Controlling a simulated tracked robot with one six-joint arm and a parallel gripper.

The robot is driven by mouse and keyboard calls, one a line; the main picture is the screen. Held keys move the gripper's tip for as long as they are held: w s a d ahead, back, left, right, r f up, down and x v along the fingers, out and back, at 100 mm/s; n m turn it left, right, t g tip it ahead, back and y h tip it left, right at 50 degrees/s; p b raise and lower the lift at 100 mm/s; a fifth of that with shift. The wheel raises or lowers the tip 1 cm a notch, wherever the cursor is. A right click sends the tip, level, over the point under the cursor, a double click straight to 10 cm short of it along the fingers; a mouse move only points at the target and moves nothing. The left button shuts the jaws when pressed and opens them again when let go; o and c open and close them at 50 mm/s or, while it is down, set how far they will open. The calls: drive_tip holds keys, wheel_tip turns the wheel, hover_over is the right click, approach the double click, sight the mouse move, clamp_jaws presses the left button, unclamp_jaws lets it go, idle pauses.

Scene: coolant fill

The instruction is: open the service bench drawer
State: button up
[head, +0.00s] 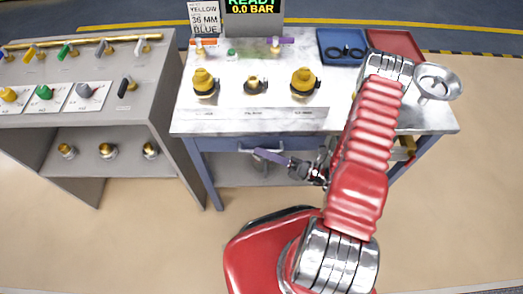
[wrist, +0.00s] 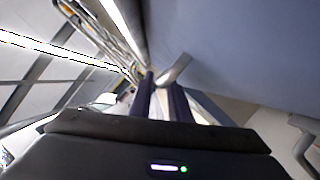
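The service bench (head: 290,116) has a pale top and a blue-grey front. Its drawer front (head: 228,142) sits under the top and looks closed. A silver drawer handle (head: 245,150) is on that front, partly hidden by my fingers. My gripper (head: 258,154) reaches left from the arm, its dark purple fingers at the handle. In the wrist view, the two fingers of my gripper (wrist: 161,80) stand apart with a gap between them. The metal handle (wrist: 178,67) lies right at the fingertips. I cannot tell if they touch it.
Brass fittings (head: 303,84), a blue tray (head: 343,46) and a round metal funnel (head: 438,82) are on the bench top. A grey rack (head: 90,125) with valves stands to the left. The floor in front of the bench is clear.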

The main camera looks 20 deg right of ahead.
drive_tip(key=shift+w+a+r, duration=0.15)
drive_tip(key=shift+w+a, duration=0.2)
drive_tip(key=shift+a, duration=0.15)
clamp_jaws()
drive_tip(key=shift+d, duration=0.1)
